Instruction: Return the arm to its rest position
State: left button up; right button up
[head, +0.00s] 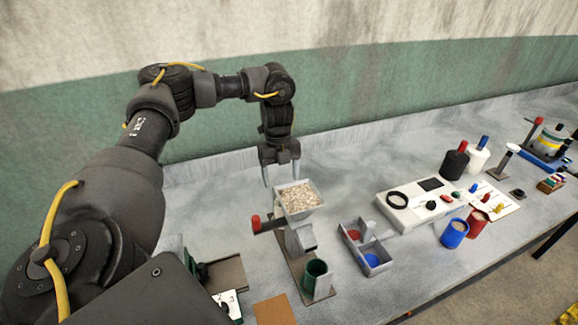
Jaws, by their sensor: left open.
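My left arm comes in from the left and reaches over the counter. My left gripper (281,173) points down, open, with nothing seen between its fingers. It is just behind a grey hopper (301,213) filled with pale grain (297,198). I cannot tell whether the fingers touch the hopper's back rim. The hopper stands on a mill-like stand with a red-knobbed handle (256,222) on its left. A dark green cup (316,274) stands in front of it. My right gripper is not in view.
A grey divided tray (366,247) lies right of the hopper. A white panel (421,203) with small coloured parts lies beyond it. A blue cup (454,233) and a red cup (477,223) stand near the front edge. Black and white canisters stand behind. The counter's back left is clear.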

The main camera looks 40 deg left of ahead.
pick_arm(q)
jog(key=shift+f, duration=0.15)
jog(key=f, duration=0.6)
jog(key=d+f, duration=0.1)
jog(key=f, duration=0.3)
jog(key=shift+s+b, duration=0.35)
jog(key=shift+b, duration=0.05)
jog(key=shift+d+f, duration=0.1)
jog(key=shift+f, duration=0.9)
jog(key=shift+r, duration=0.1)
